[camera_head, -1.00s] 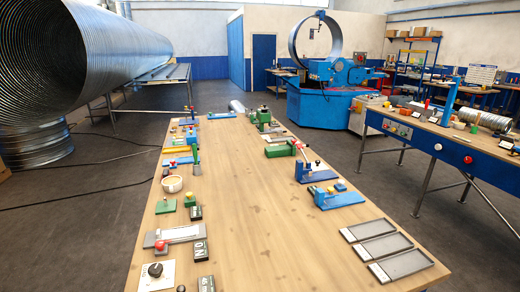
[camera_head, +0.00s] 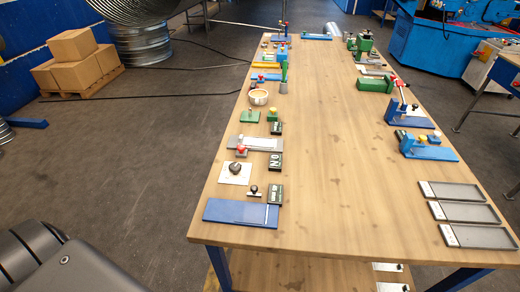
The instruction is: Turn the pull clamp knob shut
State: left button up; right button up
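Several small fixtures with knobs line the left side of the wooden table (camera_head: 325,140). A black round knob (camera_head: 236,168) sits on a white square plate (camera_head: 236,178) near the front left. Just behind it, a red knob (camera_head: 240,151) is on a long grey fixture (camera_head: 262,144). Blue fixtures with raised arms (camera_head: 405,117) stand on the right side. I cannot tell which of these is the pull clamp, nor whether its knob is open or shut. Neither gripper is in view; only a dark grey part of mine shows at lower left.
A blue plate (camera_head: 240,212) lies at the front left corner. Black display blocks (camera_head: 275,162) stand behind it. Grey trays (camera_head: 470,213) lie at front right. The table's middle is clear. Cardboard boxes (camera_head: 75,62) on a pallet stand left; open floor lies between.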

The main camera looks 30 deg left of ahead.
aim_at(240, 148)
jog(key=u, duration=0.9)
jog(key=i, duration=0.55)
jog(key=u, duration=0.8)
